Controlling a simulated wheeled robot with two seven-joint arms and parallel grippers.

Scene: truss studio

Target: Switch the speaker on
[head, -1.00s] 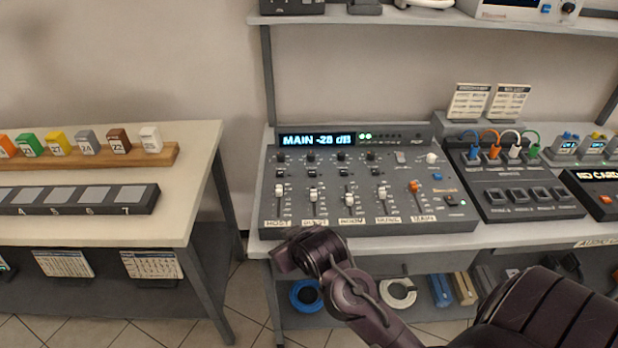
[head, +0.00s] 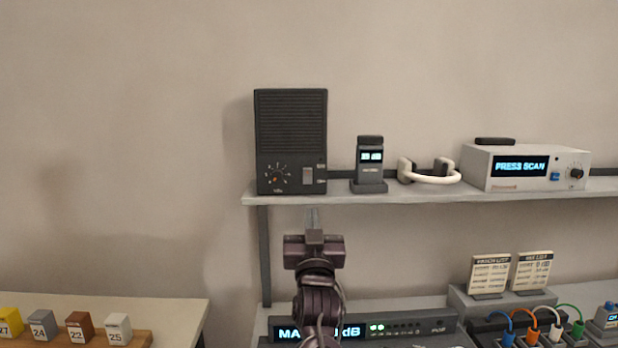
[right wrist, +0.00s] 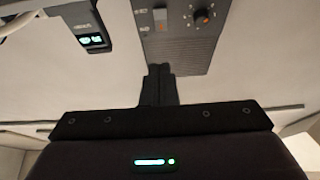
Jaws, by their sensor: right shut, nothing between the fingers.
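The speaker (head: 291,130) is a dark upright box with a ribbed grille, standing at the left end of the upper shelf. Whether the switch is on cannot be told. My left gripper is out of view.
The shelf (head: 420,193) also holds a small device with a lit display (head: 370,165), a white headset (head: 430,172) and a scanner box (head: 525,168) reading PRESS SCAN. Below stands the mixer (head: 420,328). The wall left of the speaker is clear.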

